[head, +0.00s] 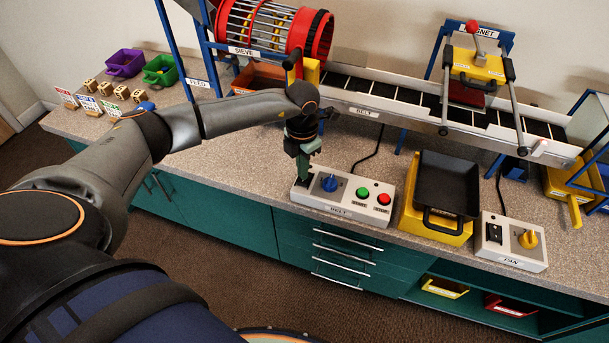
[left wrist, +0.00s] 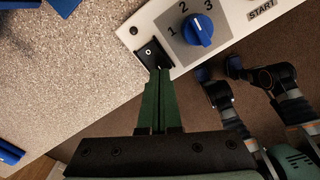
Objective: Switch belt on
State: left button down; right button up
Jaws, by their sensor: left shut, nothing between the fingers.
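The belt control box (head: 325,204) is a white box at the counter's front edge, labelled BELT. It carries a blue dial (head: 331,183), a green START button (head: 362,193) and a red STOP button (head: 383,199). In the left wrist view a black rocker switch (left wrist: 150,52) with an O mark sits at the box's end, beside the blue dial (left wrist: 198,30) numbered 1 to 3. My left gripper (head: 303,180) is shut and empty, pointing down at that end. Its green fingertips (left wrist: 159,72) are at the switch's near edge; contact cannot be told. My right gripper is not seen.
The belt conveyor (head: 365,113) runs behind the box. A black tray (head: 447,183) on a yellow stand is to the right, then the fan box (head: 510,262). Purple (head: 126,62) and green (head: 160,69) bins stand far left.

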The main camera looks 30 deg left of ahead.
pick_arm(q)
jog(key=shift+f+b, duration=0.8)
jog(key=shift+f, duration=0.25)
dwell(0.8)
jog(key=shift+s+r, duration=0.1)
jog(key=shift+r+p, duration=2.75)
jog(key=shift+r, duration=0.75)
